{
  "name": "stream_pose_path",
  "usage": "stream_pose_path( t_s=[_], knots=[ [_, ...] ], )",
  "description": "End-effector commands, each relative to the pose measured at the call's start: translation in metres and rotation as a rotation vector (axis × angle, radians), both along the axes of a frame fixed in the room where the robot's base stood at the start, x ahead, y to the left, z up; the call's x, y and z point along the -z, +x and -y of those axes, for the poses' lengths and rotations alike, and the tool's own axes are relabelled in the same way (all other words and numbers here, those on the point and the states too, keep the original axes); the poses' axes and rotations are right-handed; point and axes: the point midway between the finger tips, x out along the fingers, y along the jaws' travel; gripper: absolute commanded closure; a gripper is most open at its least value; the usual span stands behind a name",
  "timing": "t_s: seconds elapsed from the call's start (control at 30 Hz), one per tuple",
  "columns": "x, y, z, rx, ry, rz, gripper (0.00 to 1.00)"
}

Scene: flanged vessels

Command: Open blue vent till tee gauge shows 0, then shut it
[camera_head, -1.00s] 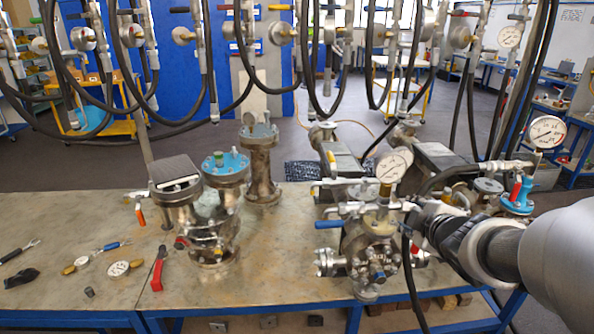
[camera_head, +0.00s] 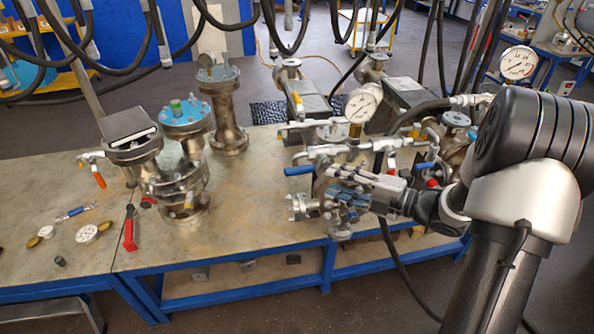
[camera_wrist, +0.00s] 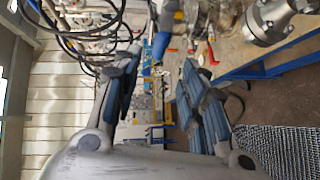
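The blue vent lever (camera_head: 299,171) lies about level, pointing left from the pipework on the middle vessel. A blue handle, likely the same lever, shows between the fingers in the wrist view (camera_wrist: 160,46). A white dial gauge (camera_head: 362,103) stands upright on the fittings behind it; its needle is too small to read surely. My gripper (camera_head: 340,201) is just below and right of the lever, in front of the vessel, reaching in from the right. Its two fingers stand apart in the wrist view (camera_wrist: 160,80), with nothing gripped. The fingers hide part of the vessel.
A second dial gauge (camera_head: 518,62) stands at the right, near my arm. Red handles hang on nearby valves (camera_head: 391,165). Flanged vessels (camera_head: 182,120), a red-handled tool (camera_head: 130,228) and loose gauges (camera_head: 87,234) are on the left bench. Black hoses hang overhead.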

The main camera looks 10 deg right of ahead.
Motion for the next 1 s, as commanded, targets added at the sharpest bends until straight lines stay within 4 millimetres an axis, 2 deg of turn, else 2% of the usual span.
stream_pose_path(
  t_s=[0.03, 0.3, 0.5, 0.7, 1.0],
  knots=[
    [0.003, 0.008, -0.010, -0.005, 0.000, -0.001, 0.61],
    [0.011, 0.049, -0.052, -0.004, 0.000, -0.002, 0.61],
    [0.015, 0.072, -0.074, -0.001, 0.000, -0.001, 0.61],
    [0.017, 0.083, -0.085, 0.001, 0.000, -0.001, 0.61],
    [0.017, 0.084, -0.086, 0.002, 0.000, -0.002, 0.61]
  ],
)
